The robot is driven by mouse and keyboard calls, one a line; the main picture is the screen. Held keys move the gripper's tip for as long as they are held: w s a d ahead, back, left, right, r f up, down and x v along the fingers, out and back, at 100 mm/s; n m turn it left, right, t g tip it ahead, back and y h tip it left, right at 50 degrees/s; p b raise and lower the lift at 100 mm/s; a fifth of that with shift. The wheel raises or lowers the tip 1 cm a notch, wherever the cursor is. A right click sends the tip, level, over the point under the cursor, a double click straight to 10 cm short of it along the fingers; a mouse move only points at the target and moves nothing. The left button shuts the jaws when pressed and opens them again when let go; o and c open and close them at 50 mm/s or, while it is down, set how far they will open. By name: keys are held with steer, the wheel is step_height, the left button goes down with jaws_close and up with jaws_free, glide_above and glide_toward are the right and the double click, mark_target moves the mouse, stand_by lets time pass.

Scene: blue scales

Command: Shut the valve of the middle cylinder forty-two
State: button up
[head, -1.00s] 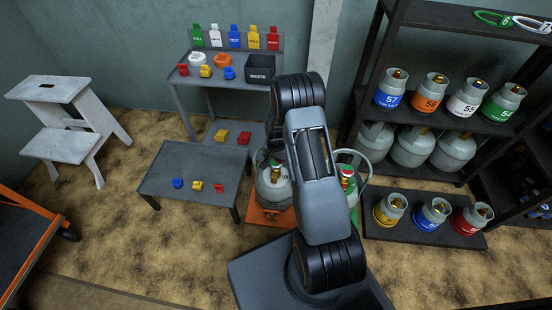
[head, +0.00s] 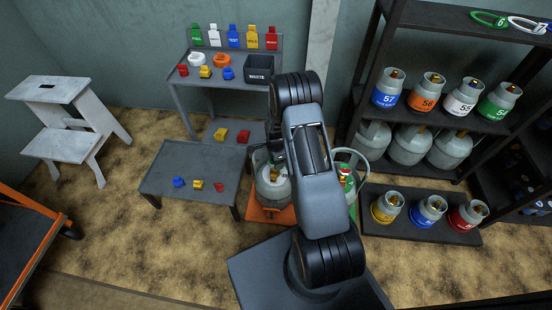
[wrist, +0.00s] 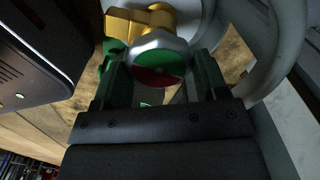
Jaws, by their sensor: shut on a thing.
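In the wrist view my gripper (wrist: 160,78) has its two dark green fingers closed on either side of a round valve knob (wrist: 158,62). The knob has a silver rim and a green and red face. A brass valve fitting (wrist: 130,20) shows just behind it, beside a grey curved collar (wrist: 270,45). In the head view a grey cylinder (head: 270,190) stands on an orange scale (head: 268,214), left of my arm. Another cylinder with a red and green top (head: 346,178) shows right of my arm. My arm hides what lies between; number forty-two is not readable.
A low grey table (head: 205,160) with small blue, yellow and red pieces stands at left. A bench (head: 222,90) with tags and a black waste bin (head: 259,69) is behind. A dark shelf (head: 450,112) and low platform (head: 430,238) hold numbered cylinders at right.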

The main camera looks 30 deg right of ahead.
steer(key=m, duration=0.4)
steer(key=shift+s+m, duration=0.15)
steer(key=shift+m, duration=0.15)
steer(key=m, duration=0.3)
steer(key=shift+a+m+p, duration=0.1)
steer(key=shift+m+p, duration=0.2)
steer(key=shift+p, duration=0.1)
steer(key=m, duration=0.4)
steer(key=shift+s, duration=0.1)
steer(key=shift+a+m, duration=0.1)
steer(key=shift+m, duration=2)
steer(key=o, duration=0.9)
steer(key=shift+p, duration=0.3)
